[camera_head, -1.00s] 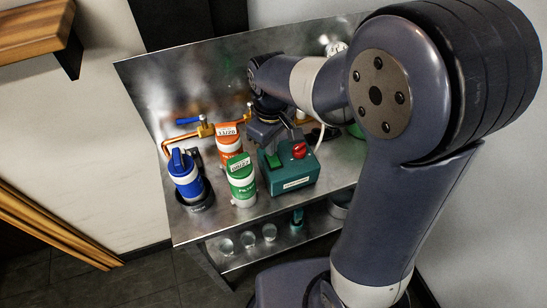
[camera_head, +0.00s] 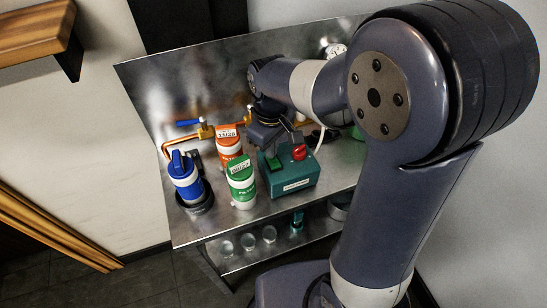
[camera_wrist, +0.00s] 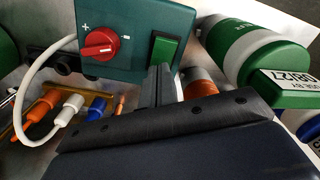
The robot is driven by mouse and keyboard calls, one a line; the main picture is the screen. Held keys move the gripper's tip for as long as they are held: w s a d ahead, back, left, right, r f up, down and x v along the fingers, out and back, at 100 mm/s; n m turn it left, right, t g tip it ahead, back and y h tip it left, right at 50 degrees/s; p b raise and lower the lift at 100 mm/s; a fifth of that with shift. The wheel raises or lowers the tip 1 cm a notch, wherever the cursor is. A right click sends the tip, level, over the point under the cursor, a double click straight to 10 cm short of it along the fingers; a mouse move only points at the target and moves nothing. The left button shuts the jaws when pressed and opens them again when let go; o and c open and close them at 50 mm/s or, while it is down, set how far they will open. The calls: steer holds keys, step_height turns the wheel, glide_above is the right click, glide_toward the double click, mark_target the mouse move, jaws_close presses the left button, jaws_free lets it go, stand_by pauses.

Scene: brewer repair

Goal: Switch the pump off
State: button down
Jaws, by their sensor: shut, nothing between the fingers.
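The teal control box (camera_head: 292,181) stands on the steel bench, with a green rocker switch (camera_head: 273,162) and a red knob (camera_head: 299,152) on top. In the wrist view the same box shows its green rocker switch (camera_wrist: 165,50) and its red knob (camera_wrist: 100,44), which sits between plus and minus marks. My gripper (camera_wrist: 160,72) is shut and empty. Its fingertips are right beside the lower edge of the green switch; I cannot tell whether they touch it. In the head view my wrist hangs over the back of the box and partly hides that area.
A copper pipe with a blue-handled valve (camera_head: 188,122) runs behind. A white cable (camera_wrist: 24,75) leaves the box. Glasses stand on the lower shelf.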

step_height(320, 180, up, 6)
steer(key=p, duration=0.4)
steer(key=shift+p, duration=0.3)
step_height(320, 180, down, 7)
steer(key=b, duration=0.6)
steer(key=shift+r, duration=0.1)
steer(key=shift+r, duration=0.15)
